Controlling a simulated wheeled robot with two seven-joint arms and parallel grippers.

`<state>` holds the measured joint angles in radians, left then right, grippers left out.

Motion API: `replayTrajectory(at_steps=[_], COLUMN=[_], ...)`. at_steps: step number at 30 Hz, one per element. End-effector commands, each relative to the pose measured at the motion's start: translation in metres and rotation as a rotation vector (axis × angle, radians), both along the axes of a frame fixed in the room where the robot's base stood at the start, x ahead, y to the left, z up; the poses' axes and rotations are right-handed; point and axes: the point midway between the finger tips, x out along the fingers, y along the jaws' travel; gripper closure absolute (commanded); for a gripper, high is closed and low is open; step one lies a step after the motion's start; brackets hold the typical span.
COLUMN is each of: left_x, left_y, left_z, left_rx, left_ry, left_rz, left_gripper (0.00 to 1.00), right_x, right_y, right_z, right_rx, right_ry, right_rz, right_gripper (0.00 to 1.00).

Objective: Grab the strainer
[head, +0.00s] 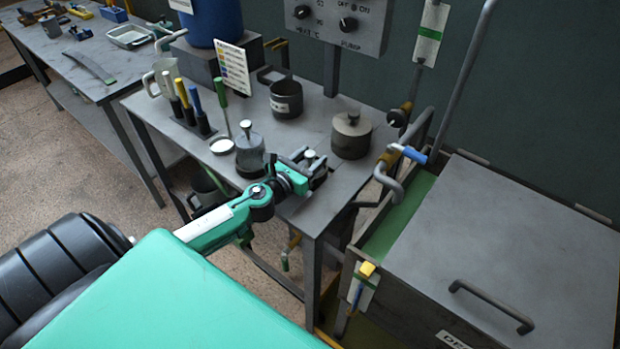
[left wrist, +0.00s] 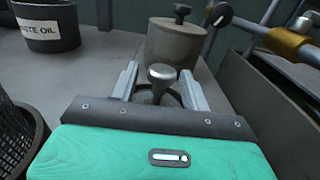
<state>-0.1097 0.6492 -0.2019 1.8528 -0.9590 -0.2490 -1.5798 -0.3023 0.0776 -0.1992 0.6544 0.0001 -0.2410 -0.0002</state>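My left gripper (head: 306,166) is over the front right part of the workbench. In the left wrist view its two fingers (left wrist: 160,88) are spread, with a silver knob (left wrist: 162,74) on a dark round body between them. The fingers show gaps to the knob. The knob also shows in the head view (head: 310,155); its body is mostly hidden by the gripper. A dark perforated basket (left wrist: 18,142) stands left of the gripper, partly cut off. I cannot tell for sure which of these is the strainer. My right gripper is out of view.
A lidded pot (head: 351,135) stands just beyond the gripper. A waste oil cup (head: 286,99) is behind to its left. A grey knobbed canister (head: 249,150) is left of it. A pipe with a blue-handled valve (head: 408,153) and a large lidded tank (head: 500,240) are at the right.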

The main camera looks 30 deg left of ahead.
Motion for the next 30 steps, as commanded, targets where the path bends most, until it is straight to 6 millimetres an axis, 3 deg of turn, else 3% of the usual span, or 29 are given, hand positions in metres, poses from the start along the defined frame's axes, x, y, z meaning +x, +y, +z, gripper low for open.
replayTrajectory(at_steps=[1, 6, 7, 20, 30], left_x=[0.0, 0.0, 0.0, 0.0, 0.0], left_y=[0.0, 0.0, 0.0, 0.0, 0.0], left_z=[0.0, 0.0, 0.0, 0.005, 0.042], left_rx=[0.0, 0.0, 0.0, 0.002, 0.004], left_ry=[0.0, 0.0, 0.0, -0.002, -0.005], left_rz=[0.0, 0.0, 0.0, 0.0, -0.003], left_gripper=[0.64, 0.97, 1.0, 1.0, 1.0], right_x=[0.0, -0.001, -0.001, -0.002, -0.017], right_y=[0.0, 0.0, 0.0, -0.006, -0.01], right_z=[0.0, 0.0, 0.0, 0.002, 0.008], right_rx=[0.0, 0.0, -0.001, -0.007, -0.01], right_ry=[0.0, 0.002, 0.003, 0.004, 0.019], right_rz=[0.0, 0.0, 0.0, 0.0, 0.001], right_gripper=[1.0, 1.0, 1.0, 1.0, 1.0])
